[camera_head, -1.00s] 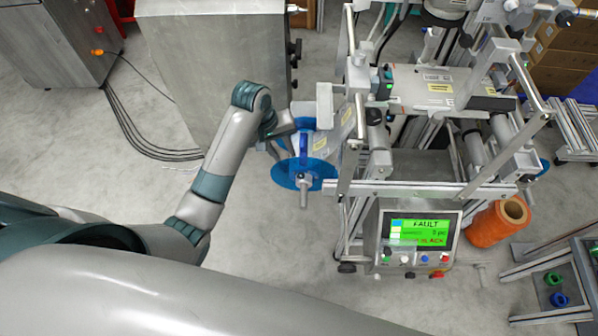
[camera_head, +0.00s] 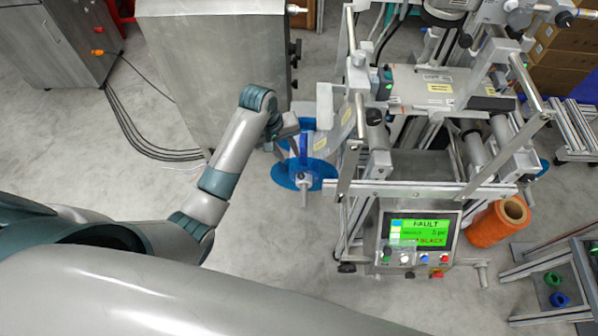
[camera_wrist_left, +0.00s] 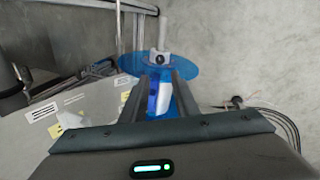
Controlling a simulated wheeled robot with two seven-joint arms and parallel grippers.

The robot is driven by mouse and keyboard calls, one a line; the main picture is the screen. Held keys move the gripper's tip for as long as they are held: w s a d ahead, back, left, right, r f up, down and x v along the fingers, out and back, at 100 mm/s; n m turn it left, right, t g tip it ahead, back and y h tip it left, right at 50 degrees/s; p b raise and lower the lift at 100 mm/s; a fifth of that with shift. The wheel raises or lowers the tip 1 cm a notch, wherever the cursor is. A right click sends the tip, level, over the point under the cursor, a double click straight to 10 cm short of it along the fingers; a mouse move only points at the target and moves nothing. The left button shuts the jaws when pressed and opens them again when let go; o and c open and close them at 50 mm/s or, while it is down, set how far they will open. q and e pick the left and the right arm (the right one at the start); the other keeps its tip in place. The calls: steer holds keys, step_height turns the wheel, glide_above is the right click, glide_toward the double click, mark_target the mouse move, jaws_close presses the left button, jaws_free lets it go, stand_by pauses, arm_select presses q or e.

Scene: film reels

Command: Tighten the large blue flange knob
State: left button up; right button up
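A translucent blue flange disc (camera_head: 318,172) sits on the left side of the machine, with a grey shaft (camera_head: 304,198) sticking out toward the front. A solid blue part (camera_head: 304,146), perhaps the knob, stands upright behind the disc's hub. In the left wrist view the disc (camera_wrist_left: 188,66) lies beyond the fingertips, and a blue and white part (camera_wrist_left: 163,98) shows between the fingers. My left gripper (camera_head: 287,146) is at the disc's upper left. In the left wrist view its two dark fingers (camera_wrist_left: 158,84) are apart; contact cannot be told. My right gripper is not in view.
The machine's control panel (camera_head: 420,238) shows a green FAULT screen. A large grey cabinet (camera_head: 215,75) stands close behind my left arm. An orange roll (camera_head: 496,222) is on the right. Black cables (camera_head: 135,130) lie on the floor at left. The floor in front of the disc is clear.

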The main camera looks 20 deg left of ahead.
mark_target(300, 176)
arm_select(q)
steer(key=x, duration=1.2)
steer(key=shift+f, duration=0.35)
steer(key=shift+d+f, duration=0.15)
steer(key=shift+f, duration=0.45)
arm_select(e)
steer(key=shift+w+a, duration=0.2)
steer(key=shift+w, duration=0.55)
arm_select(q)
jaws_close()
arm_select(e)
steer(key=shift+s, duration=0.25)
